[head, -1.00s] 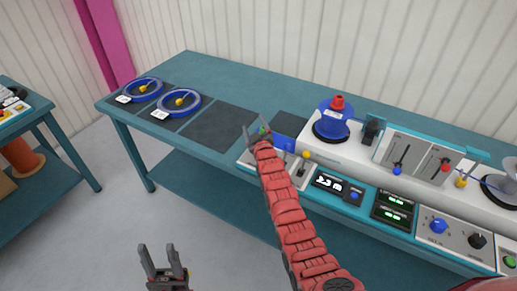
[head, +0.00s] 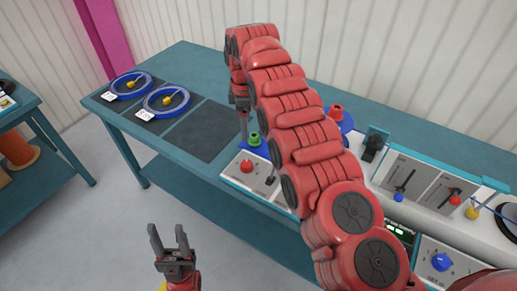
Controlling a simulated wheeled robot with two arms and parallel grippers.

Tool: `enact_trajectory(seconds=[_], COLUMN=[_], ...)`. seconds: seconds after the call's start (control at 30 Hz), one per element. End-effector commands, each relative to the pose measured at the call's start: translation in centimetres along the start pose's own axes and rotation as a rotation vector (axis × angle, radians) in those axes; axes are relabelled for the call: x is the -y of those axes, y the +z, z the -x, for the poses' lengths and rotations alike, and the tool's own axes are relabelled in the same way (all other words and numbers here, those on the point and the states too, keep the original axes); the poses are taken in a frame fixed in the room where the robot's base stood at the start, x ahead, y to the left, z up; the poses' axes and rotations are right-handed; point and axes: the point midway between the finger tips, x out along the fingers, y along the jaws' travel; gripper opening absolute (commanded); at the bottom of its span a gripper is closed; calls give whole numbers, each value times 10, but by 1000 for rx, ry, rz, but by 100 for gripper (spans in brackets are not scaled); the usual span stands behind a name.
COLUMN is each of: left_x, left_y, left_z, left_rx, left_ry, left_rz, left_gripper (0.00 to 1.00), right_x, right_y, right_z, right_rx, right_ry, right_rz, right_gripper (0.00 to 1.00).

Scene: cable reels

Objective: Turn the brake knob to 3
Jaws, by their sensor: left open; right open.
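A control panel at the lower right carries a blue knob (head: 441,262) with a dial face. Its lettering is too small to read, so I cannot tell whether this is the brake knob. The part of that panel further right is out of view. My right gripper (head: 241,123) points down at the left end of the machine, close to a green knob (head: 254,138) on a blue base. It is open; I cannot tell whether it touches anything. My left gripper (head: 168,243) is open and empty, low in front of the bench.
My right arm covers the middle of the machine and part of its displays. A red knob (head: 246,166) and a small lever (head: 270,181) sit on the left panel. Slider handles, blue (head: 398,197) and red (head: 455,201), are at right. Two blue rings (head: 167,101) lie on the bench's left.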

Motion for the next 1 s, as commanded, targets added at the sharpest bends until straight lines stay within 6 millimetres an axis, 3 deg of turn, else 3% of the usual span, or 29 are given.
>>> enact_trajectory(seconds=[0.17,0.47,0.53,1.0], left_x=[0,-3,-3,-2], left_y=[2,11,10,7], left_z=[11,65,57,44], left_rx=[1,1,1,0], left_ry=[0,0,0,0], left_rz=[0,0,0,0], left_gripper=[50,50,50,50], right_x=[6,5,4,8], right_y=[-1,1,3,0], right_z=[-6,-67,-71,-156], right_rx=[6,6,8,7], right_ry=[-15,-15,-13,-17], right_rz=[13,10,8,11], right_gripper=[80,80,80,80])
